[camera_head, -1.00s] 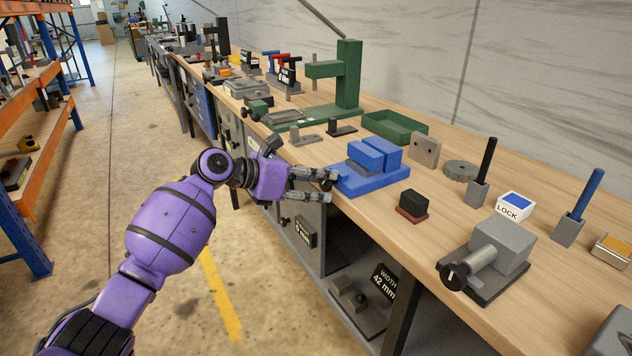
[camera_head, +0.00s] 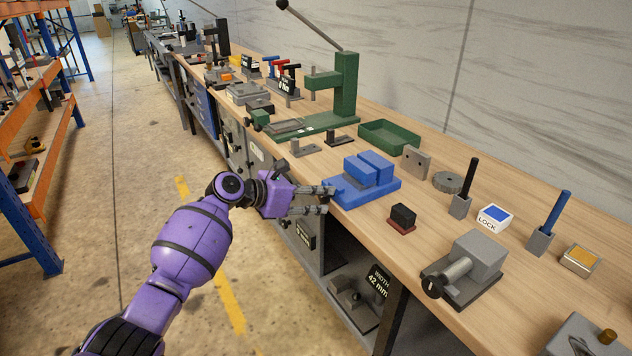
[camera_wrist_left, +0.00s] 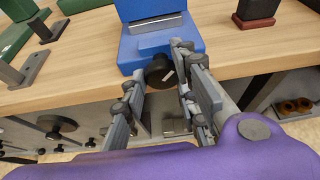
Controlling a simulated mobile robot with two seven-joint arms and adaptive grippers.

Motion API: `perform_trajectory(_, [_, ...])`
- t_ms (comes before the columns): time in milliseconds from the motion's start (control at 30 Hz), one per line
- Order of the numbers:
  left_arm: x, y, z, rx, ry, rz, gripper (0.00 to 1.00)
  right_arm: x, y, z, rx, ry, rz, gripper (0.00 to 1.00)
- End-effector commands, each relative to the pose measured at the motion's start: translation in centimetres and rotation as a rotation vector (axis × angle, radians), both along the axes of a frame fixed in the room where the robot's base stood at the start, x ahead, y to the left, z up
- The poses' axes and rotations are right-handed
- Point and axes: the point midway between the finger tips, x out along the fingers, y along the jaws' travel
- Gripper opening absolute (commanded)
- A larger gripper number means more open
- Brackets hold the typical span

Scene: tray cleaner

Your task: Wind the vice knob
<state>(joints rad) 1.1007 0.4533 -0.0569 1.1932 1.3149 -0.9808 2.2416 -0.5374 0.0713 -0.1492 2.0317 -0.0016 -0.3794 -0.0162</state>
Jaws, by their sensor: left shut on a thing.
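The blue vice (camera_head: 352,197) stands at the front edge of the wooden bench, with two raised blue jaw blocks. Its round black knob (camera_wrist_left: 158,70), with a pale mark on its face, shows in the left wrist view at the vice's front. My left gripper (camera_head: 329,200) reaches the front of the vice from the aisle side. In the left wrist view, the fingers of my left gripper (camera_wrist_left: 160,68) stand on both sides of the knob, shut on it. In the head view the fingers hide the knob. My right gripper is out of view.
A black block on a red base (camera_head: 402,218) sits right of the vice. A grey vice (camera_head: 470,268) stands further right, near the front edge. A green tray (camera_head: 389,136) and a green press (camera_head: 345,85) stand behind. The aisle floor at left is clear.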

Motion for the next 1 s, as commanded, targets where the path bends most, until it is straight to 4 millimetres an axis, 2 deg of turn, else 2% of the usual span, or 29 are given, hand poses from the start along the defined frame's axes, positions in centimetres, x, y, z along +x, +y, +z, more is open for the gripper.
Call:
perform_trajectory(33, [0.4,0.4,1.7,0.008,-0.028,0.012,0.01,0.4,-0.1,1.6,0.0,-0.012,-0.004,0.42])
perform_trajectory(400, [0.3,0.4,1.1,0.096,-0.148,0.011,0.01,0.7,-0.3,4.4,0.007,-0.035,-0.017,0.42])
perform_trajectory(600, [0.2,0.3,1.1,0.175,-0.254,0.012,0.01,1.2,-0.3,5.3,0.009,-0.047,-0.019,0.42])
perform_trajectory(1000, [0.1,0.3,0.9,0.276,-0.391,0.012,0.01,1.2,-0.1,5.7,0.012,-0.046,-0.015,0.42])
